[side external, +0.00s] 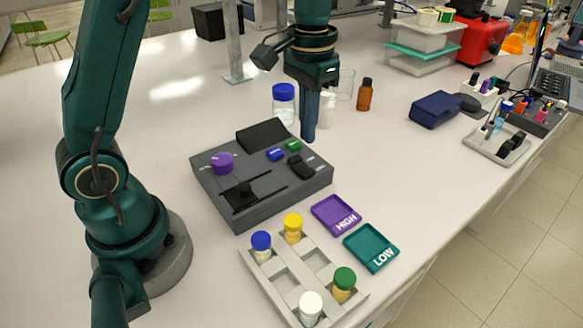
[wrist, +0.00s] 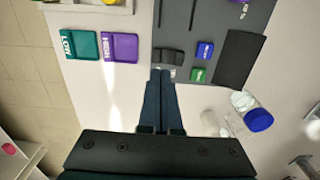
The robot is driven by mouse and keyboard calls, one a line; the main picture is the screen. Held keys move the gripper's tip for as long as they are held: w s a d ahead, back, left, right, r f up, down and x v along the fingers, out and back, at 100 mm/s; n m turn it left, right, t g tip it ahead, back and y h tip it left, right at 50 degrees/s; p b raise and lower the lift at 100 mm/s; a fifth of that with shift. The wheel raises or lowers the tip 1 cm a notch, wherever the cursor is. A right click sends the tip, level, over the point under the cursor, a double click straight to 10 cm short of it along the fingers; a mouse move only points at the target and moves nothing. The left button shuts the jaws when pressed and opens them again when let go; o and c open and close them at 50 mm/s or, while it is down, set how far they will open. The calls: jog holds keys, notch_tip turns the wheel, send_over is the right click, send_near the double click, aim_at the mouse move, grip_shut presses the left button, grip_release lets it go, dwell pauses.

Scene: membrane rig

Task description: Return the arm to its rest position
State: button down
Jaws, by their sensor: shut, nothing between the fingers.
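My gripper (side external: 309,138) points straight down, shut and empty, at the back right edge of the grey membrane rig (side external: 270,205). In the wrist view its two fingers (wrist: 160,132) lie together, with their tips near the rig's edge. The rig carries a purple knob (side external: 222,163), a blue button (side external: 275,154), a green button (side external: 294,145), a black rocker switch (side external: 300,166), a slider (side external: 245,191) and a dark panel (side external: 263,134). I cannot tell how far above the rig or table the fingertips are.
A blue-capped bottle (side external: 284,105) and clear glassware stand close behind my gripper, with a brown bottle (side external: 364,95) to the right. A metal post (side external: 235,45) stands behind. The purple HIGH tray (side external: 336,215), teal LOW tray (side external: 371,247) and vial rack (side external: 280,284) lie in front.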

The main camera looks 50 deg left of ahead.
jog(key=shift+r, duration=0.3)
jog(key=s+r+t, duration=0.3)
jog(key=s+r, duration=0.3)
jog(key=r, duration=0.1)
jog(key=s+d+f+t, duration=0.1)
jog(key=s+f, duration=0.3)
jog(key=s, duration=0.4)
jog(key=shift+s+d+f+t, duration=0.15)
jog(key=shift+s+f+t, duration=0.2)
jog(key=shift+t, duration=0.45)
